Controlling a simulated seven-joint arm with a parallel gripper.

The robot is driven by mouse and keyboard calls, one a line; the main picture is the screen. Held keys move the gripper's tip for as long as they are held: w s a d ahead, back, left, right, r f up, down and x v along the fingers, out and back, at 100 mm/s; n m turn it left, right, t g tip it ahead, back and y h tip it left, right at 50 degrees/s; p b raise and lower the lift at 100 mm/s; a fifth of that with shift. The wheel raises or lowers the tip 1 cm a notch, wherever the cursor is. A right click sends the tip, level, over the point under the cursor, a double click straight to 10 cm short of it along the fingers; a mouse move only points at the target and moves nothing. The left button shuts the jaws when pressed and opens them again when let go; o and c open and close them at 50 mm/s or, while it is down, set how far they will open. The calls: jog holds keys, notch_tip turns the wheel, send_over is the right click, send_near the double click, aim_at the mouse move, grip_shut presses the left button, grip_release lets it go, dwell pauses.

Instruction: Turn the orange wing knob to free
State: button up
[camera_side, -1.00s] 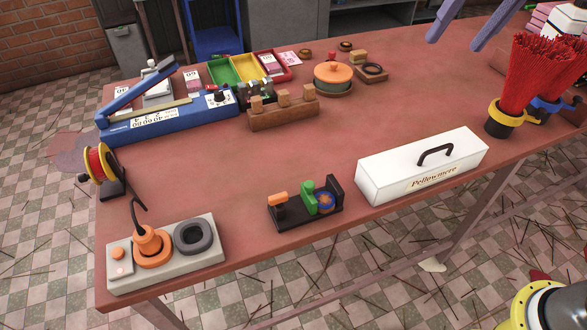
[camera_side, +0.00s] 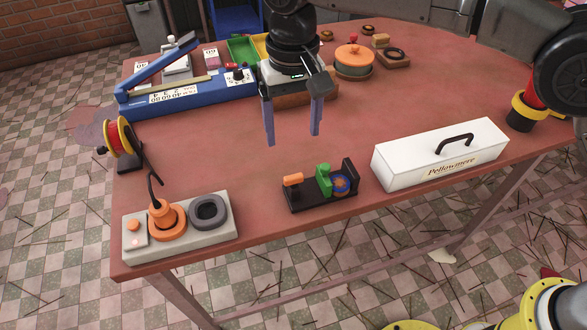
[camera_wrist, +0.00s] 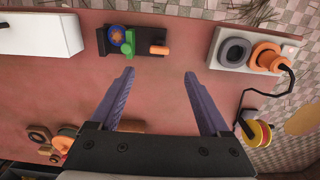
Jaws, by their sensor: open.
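The orange wing knob (camera_side: 293,180) stands upright at the left end of a small black fixture (camera_side: 308,203) near the table's front edge. The fixture also carries a green part (camera_side: 323,180) and a blue round part (camera_side: 341,184) beside a black upright plate. In the wrist view the orange knob (camera_wrist: 159,50) is at the right end of the fixture, beyond my fingertips. My gripper (camera_side: 293,140) is open and empty, above and behind the fixture, apart from it. The gripper also shows in the wrist view (camera_wrist: 160,72), its two purple fingers spread wide.
A white lidded box (camera_side: 440,155) stands right of the fixture. A blue press (camera_side: 190,98) and a wooden rack (camera_side: 305,95) lie behind. The table around the fixture is clear.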

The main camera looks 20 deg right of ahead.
aim_at(293, 176)
notch_tip(293, 176, down, 12)
dwell(0.4)
jog(key=shift+c, duration=0.2)
grip_shut()
